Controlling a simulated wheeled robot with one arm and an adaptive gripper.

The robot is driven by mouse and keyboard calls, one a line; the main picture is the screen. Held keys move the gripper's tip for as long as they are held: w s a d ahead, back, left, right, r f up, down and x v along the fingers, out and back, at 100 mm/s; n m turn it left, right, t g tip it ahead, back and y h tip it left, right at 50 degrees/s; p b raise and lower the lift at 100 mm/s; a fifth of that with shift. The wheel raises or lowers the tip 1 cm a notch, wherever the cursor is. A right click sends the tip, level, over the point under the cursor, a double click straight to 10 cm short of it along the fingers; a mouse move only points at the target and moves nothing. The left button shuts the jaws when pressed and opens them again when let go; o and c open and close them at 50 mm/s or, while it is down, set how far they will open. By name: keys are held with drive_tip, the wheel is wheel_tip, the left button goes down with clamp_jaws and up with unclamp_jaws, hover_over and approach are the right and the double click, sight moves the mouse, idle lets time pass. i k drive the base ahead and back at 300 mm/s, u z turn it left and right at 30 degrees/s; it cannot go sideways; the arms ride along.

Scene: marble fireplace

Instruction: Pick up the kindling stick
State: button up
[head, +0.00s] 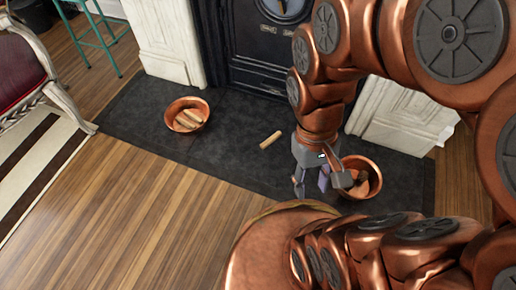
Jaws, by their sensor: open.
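A light tan kindling stick (270,139) lies alone on the dark hearth slab, a little left of my gripper. Several similar sticks (187,120) lie in a copper bowl (171,108) at the left of the slab. My gripper (312,188) points down over the slab in the head view, to the right of and nearer than the lone stick. Its fingers are apart and I see nothing held between them. It partly covers a second copper bowl (375,180).
The second bowl holds brown pieces, partly hidden by my gripper. The black fireplace (262,50) stands behind the slab (226,150) between white marble pillars (168,40). A red chair (22,70) and a teal stool (92,30) are at left. Wooden floor (150,205) in front is clear.

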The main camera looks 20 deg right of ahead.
sight(269, 141)
drive_tip(key=u, duration=0.35)
drive_tip(key=k, duration=0.45)
drive_tip(key=u, duration=1.05)
drive_tip(key=i, duration=0.9)
drive_tip(key=z, duration=0.35)
